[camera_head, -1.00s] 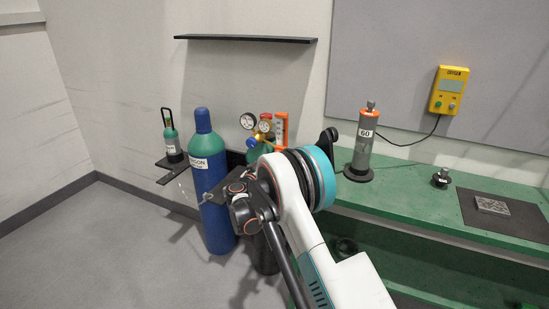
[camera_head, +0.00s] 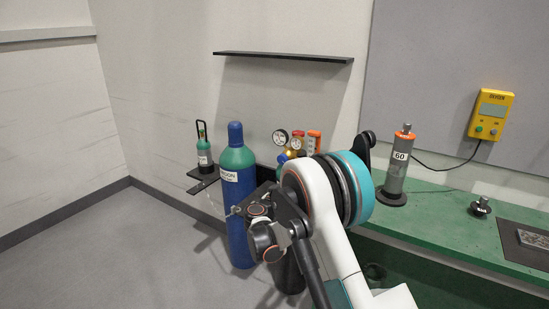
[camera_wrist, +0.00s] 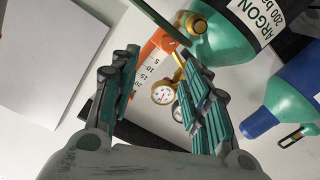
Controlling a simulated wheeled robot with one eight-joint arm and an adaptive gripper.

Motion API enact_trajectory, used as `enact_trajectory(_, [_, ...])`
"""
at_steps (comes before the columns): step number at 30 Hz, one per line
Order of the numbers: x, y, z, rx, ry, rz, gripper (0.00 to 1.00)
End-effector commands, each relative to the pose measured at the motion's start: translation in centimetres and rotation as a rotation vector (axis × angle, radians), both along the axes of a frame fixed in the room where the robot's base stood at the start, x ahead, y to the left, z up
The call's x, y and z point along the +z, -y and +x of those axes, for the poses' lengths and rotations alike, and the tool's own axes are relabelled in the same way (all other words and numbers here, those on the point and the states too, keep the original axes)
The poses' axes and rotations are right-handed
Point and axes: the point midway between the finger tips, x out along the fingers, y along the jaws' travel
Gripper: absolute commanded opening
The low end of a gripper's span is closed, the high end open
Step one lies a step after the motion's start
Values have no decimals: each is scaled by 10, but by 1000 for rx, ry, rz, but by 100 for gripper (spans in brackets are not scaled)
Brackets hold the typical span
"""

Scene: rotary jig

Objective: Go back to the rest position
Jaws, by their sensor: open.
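My gripper (camera_wrist: 158,58) is open in the wrist view. Nothing sits between its two green-padded fingers. Beyond the fingers lie an orange flow scale, a brass-rimmed gauge (camera_wrist: 163,94) and the green shoulder of a cylinder labelled ARGON (camera_wrist: 235,35). I cannot tell how far they are from the fingertips. In the head view my arm is bent in front of the blue and green cylinder (camera_head: 240,225), and the gripper's fingers cannot be made out there.
A green bench (camera_head: 440,215) at right bears a grey cylinder marked 60 (camera_head: 396,170) and a small black knobbed piece (camera_head: 481,208). A yellow control box (camera_head: 491,115) hangs on the wall. A black shelf (camera_head: 282,56) juts out above the gauges (camera_head: 281,138). The floor at left is clear.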

Motion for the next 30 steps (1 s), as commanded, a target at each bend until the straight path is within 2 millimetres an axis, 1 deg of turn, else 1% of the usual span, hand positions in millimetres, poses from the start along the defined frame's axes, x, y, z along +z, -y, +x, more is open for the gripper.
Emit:
enact_trajectory(1, [12,8,-5,-7,-21,10,43])
enact_trajectory(5, [41,29,-23,-22,-97,52,43])
enact_trajectory(8, [62,43,-41,-28,-156,86,43])
enact_trajectory(12, [87,63,-71,-29,-239,134,43])
enact_trajectory(14, [96,69,-86,-27,-273,157,43])
enact_trajectory(20, [122,89,-143,-9,-380,230,43])
enact_trajectory(21, [126,92,-155,-4,-400,245,43])
enact_trajectory(26, [138,101,-207,25,-478,306,43])
enact_trajectory(30, [144,105,-254,57,-538,361,43])
